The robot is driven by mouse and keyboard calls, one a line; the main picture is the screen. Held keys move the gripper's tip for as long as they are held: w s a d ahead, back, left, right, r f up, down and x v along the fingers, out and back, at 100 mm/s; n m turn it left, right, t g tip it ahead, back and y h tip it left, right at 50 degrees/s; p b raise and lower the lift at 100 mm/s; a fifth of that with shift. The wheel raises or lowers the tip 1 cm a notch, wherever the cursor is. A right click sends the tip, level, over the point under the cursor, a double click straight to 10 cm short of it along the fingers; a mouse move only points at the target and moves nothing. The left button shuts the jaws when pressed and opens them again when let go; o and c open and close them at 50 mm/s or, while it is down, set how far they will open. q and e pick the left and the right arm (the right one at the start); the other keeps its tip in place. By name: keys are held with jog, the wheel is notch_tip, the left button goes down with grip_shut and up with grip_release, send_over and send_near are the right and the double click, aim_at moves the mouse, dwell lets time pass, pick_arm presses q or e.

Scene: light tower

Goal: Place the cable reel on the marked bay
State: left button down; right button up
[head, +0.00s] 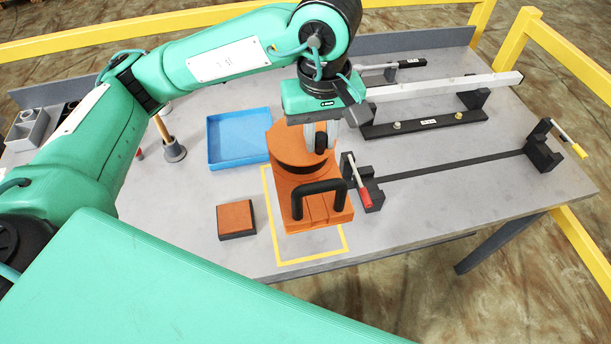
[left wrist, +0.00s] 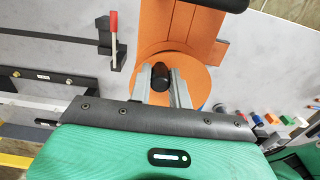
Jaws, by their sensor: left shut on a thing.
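The orange cable reel (head: 300,190) has a round drum, a block-shaped base and a black handle bar at its near end. It stands upright over the marked bay, a yellow outline (head: 308,259) on the grey table. The outline shows along its left and near sides; the reel hides much of the rest. I cannot tell whether the reel's base touches the table. My left gripper (head: 322,140) is above the drum, shut on the reel's black knob. The left wrist view shows the knob (left wrist: 160,76) between the two fingers, with the orange drum (left wrist: 202,84) behind it. My right gripper is not in view.
A small orange-topped block (head: 236,218) lies left of the bay. A blue tray (head: 238,138) is behind it. A red-handled clamp (head: 363,186) stands close to the reel's right side.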

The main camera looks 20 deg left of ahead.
pick_arm(q)
notch_tip(320, 180, down, 19)
jog(key=p, duration=0.5)
jog(key=shift+f, duration=0.15)
jog(key=shift+s+f, duration=0.1)
jog(key=shift+f+b, duration=0.1)
jog(key=shift+b, duration=0.2)
jog(key=c, duration=1.3)
grip_release()
